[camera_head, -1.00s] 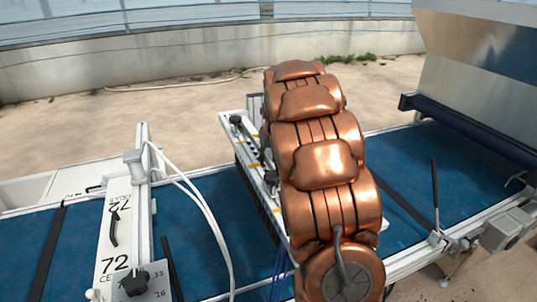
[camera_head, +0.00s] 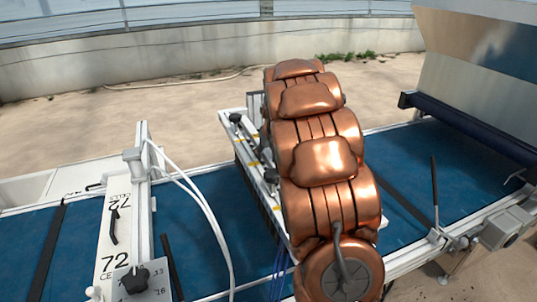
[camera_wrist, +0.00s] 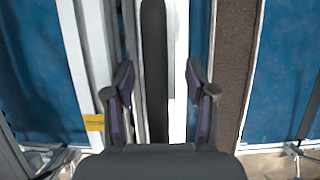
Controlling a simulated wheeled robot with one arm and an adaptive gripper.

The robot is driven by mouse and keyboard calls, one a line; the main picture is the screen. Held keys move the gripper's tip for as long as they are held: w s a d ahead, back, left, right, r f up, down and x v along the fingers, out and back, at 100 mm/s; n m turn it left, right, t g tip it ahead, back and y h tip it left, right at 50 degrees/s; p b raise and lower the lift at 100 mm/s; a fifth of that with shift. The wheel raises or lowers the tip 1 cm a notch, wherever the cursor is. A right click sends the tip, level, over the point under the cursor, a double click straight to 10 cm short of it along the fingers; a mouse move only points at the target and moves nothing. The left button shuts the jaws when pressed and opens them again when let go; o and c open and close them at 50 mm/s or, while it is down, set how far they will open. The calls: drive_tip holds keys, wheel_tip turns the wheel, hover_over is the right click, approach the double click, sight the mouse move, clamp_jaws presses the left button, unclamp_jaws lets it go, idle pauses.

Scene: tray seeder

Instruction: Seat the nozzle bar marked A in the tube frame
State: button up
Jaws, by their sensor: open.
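In the wrist view my gripper (camera_wrist: 159,88) is open, its two fingers apart on either side of a long dark bar-like part (camera_wrist: 153,45). I cannot tell whether either finger touches it. In the head view my copper arm hides the gripper. A white rail assembly (camera_head: 228,118) with black knobs and yellow marks lies across the blue belt, partly behind my arm. I cannot tell tube frame from nozzle bar in it. No letter A is readable in either view.
A white plate (camera_head: 112,235) marked 72 stands at the left, beside an upright rail and white hoses (camera_head: 212,225). The blue belt (camera_head: 205,190) runs beneath. A metal hopper (camera_head: 475,75) and dark roller (camera_head: 465,128) stand at the right.

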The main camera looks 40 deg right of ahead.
drive_tip(key=shift+a, duration=0.1)
drive_tip(key=v, duration=1.2)
drive_tip(key=s+a+n, duration=0.1)
drive_tip(key=a+n, duration=0.1)
drive_tip(key=s+a+n, duration=0.2)
drive_tip(key=a+n, duration=0.1)
drive_tip(key=s+a+f+n+g, duration=0.1)
drive_tip(key=s+a+n, duration=0.1)
drive_tip(key=a, duration=0.1)
drive_tip(key=shift+s+a+n+y, duration=0.2)
drive_tip(key=shift+n+y, duration=0.1)
drive_tip(key=shift+y, duration=0.1)
drive_tip(key=s+a+f+n+g, duration=0.1)
drive_tip(key=s+a+f+n, duration=0.2)
drive_tip(key=s+a+n, duration=0.3)
drive_tip(key=s+a+f+n+g, duration=0.2)
drive_tip(key=s+a+n, duration=0.4)
drive_tip(key=s+n, duration=0.8)
drive_tip(key=s+a+f+n+g, duration=0.2)
drive_tip(key=s+a+f+n, duration=0.2)
drive_tip(key=s+a+n, duration=0.3)
drive_tip(key=s+n, duration=0.3)
drive_tip(key=n, duration=0.1)
drive_tip(key=shift+s, duration=0.25)
drive_tip(key=shift+f, duration=0.15)
